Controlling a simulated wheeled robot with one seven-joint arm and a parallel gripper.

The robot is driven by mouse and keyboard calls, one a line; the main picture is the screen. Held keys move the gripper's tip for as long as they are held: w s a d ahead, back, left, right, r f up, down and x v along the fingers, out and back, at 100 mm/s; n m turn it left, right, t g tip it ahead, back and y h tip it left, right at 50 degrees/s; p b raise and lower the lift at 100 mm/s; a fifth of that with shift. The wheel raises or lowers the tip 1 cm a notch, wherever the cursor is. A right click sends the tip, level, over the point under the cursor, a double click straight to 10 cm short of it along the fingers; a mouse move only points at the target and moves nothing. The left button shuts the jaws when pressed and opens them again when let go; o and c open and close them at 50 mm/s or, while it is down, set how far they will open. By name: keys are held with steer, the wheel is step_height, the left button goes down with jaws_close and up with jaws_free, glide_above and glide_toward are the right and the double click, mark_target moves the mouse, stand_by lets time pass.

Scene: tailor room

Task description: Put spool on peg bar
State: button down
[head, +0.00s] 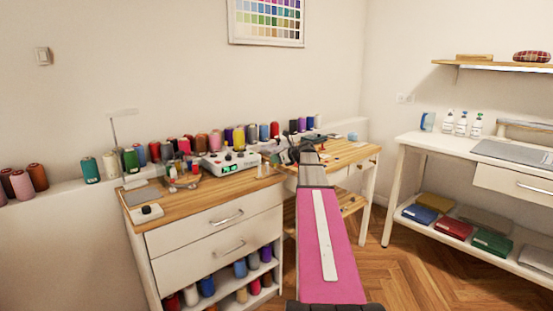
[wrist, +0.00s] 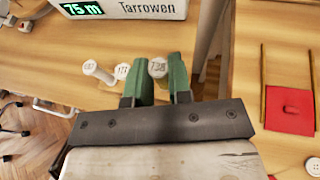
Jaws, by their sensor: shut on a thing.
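My gripper (wrist: 162,66) shows in the wrist view as two green fingers on a dark bracket. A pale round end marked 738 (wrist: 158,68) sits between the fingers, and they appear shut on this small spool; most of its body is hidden. A white spool marked 657 (wrist: 90,68) and another with a partly readable mark (wrist: 122,70) stand to the left on the wood, apart from the fingers. In the head view my gripper (head: 284,152) is a small dark shape near the gap between two wooden tops. I cannot make out the peg bar clearly in either view.
A white machine with a green display (head: 230,162), lettered Tarrowen, stands on the drawer cabinet's top (head: 205,190). Several thread cones line the wall ledge behind. The right wooden table (head: 345,153) bears small items, including a red square (wrist: 290,107). A gap separates the two tops.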

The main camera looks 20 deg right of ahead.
steer(key=shift+f, duration=0.35)
stand_by(0.3)
steer(key=shift+f, duration=0.4)
steer(key=c, duration=1)
jaws_free()
steer(key=shift+o, duration=0.2)
